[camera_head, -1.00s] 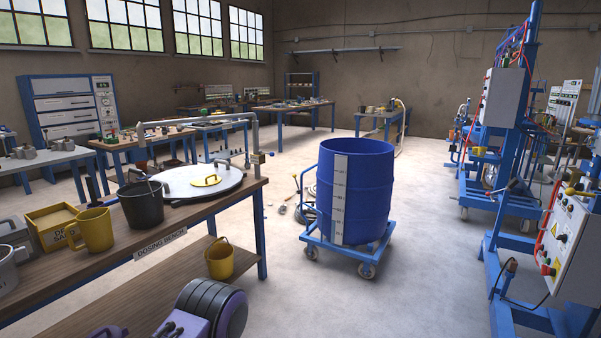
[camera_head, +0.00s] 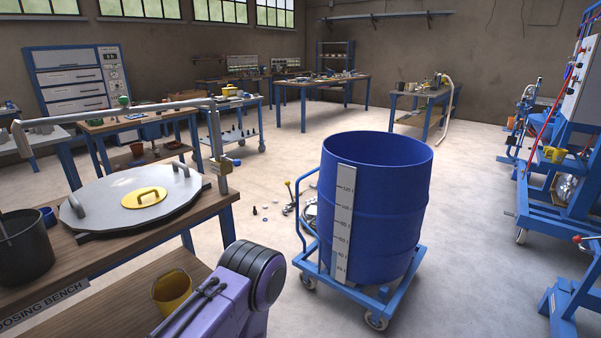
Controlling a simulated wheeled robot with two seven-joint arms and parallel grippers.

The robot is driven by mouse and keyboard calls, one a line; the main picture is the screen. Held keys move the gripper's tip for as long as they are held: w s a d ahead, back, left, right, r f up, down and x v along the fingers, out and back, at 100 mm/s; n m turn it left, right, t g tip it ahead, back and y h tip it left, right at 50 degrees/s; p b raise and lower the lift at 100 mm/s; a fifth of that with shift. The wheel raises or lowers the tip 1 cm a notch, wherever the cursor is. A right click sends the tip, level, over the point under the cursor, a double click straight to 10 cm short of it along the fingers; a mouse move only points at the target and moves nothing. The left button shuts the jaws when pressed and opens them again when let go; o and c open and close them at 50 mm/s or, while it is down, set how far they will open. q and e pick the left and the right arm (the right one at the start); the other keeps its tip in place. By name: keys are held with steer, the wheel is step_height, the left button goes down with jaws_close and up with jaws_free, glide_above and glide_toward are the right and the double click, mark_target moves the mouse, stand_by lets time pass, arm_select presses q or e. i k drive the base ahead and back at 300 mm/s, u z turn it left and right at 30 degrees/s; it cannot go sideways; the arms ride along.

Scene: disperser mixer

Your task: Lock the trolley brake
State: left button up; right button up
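The blue trolley (camera_head: 343,296) stands on the floor right of centre, with a large blue drum (camera_head: 375,210) upright on it. A white scale strip runs down the drum's front. The trolley's front castors (camera_head: 376,320) and left castor (camera_head: 308,281) show, and its push handle (camera_head: 300,213) rises at the left of the drum. The rear of the trolley is hidden by the drum. A purple and black part of my arm shows at the bottom, left of the trolley. Neither gripper is in view.
The dosing bench (camera_head: 110,262) stands at left with a round lid (camera_head: 130,197), a black bucket (camera_head: 24,246) and a yellow bucket (camera_head: 172,291) below. Loose parts (camera_head: 291,200) lie behind the trolley. Blue frames (camera_head: 570,290) stand right. Floor between them and the trolley is clear.

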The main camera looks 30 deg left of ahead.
mark_target(294, 204)
steer(key=i, duration=0.65)
steer(key=u, duration=1.4)
steer(key=i, duration=2.2)
steer(key=u, duration=0.55)
